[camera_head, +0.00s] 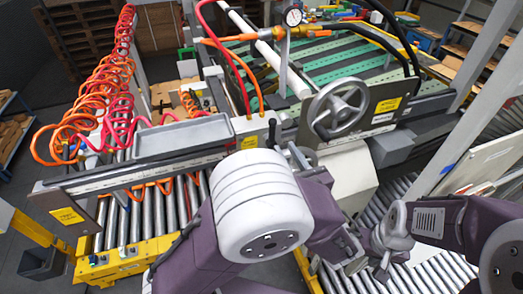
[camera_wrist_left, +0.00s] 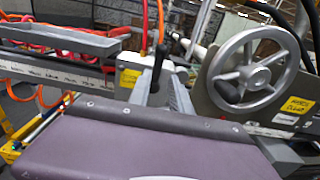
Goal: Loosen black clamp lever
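The black clamp lever (camera_wrist_left: 159,63) stands upright beside a white block with a yellow label, in the middle of the left wrist view. In the head view it shows as a small dark post (camera_head: 272,132) behind my left arm. My left gripper (camera_wrist_left: 163,84) has its two grey fingers apart, with the lever seen between or just beyond them. I cannot tell whether a finger touches it. In the head view my left gripper (camera_head: 298,157) is partly hidden by my white wrist. My right gripper (camera_head: 384,262) is low at the right, its fingers unclear.
A metal handwheel (camera_head: 338,109) is just right of the lever. A grey tray (camera_head: 183,136) and a ruled rail (camera_head: 130,174) lie to the left. A dial gauge (camera_head: 292,17) on a post and orange hoses are behind. Roller conveyors (camera_head: 140,222) run below.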

